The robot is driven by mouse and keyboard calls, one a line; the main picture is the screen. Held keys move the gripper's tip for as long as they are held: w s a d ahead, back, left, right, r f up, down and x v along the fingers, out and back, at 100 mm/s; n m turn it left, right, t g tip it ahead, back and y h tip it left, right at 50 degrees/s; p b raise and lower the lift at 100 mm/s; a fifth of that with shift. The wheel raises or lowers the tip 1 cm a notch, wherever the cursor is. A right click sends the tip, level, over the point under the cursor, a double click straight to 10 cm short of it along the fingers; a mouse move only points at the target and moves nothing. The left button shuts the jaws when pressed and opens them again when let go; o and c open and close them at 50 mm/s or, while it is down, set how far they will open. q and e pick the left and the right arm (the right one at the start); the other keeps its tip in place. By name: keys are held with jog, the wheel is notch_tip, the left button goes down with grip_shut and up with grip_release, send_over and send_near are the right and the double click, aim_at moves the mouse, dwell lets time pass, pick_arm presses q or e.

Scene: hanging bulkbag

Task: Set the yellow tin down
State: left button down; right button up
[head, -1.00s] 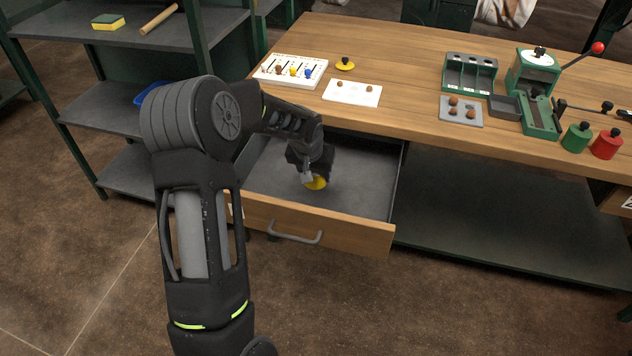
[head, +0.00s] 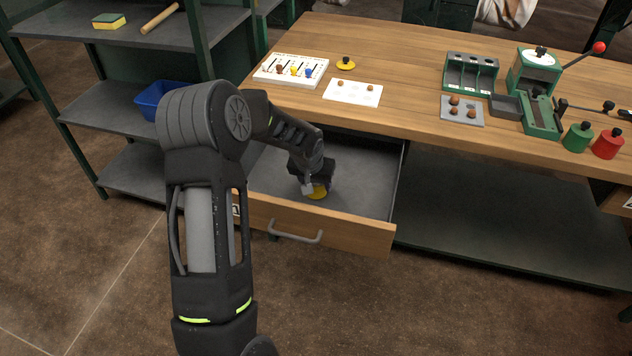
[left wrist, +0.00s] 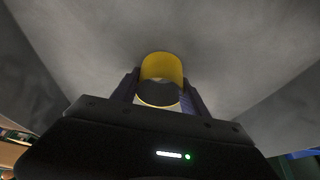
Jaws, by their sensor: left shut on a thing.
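The yellow tin (head: 319,192) is inside the open drawer (head: 362,182), low near the drawer floor. My left gripper (head: 313,187) reaches down into the drawer and is shut on the tin. In the left wrist view the tin (left wrist: 162,72) sits between the two fingers (left wrist: 158,88), with the grey drawer floor close beyond it. I cannot tell whether the tin touches the floor. The gripper and wrist hide much of the tin in the head view. My right gripper is not in view.
The drawer front (head: 320,222) with its handle (head: 296,236) stands out from the wooden workbench (head: 400,110). A shelf rack with a blue bin (head: 160,100) stands at the left. The drawer floor right of the gripper is clear.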

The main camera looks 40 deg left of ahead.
pick_arm(q)
jog(key=c, duration=0.6)
grip_release()
jog(key=shift+s+r, duration=0.1)
jog(key=shift+r, duration=0.4)
jog(key=p+v, duration=0.1)
jog(key=v, duration=1)
jog(key=shift+s+d, duration=0.15)
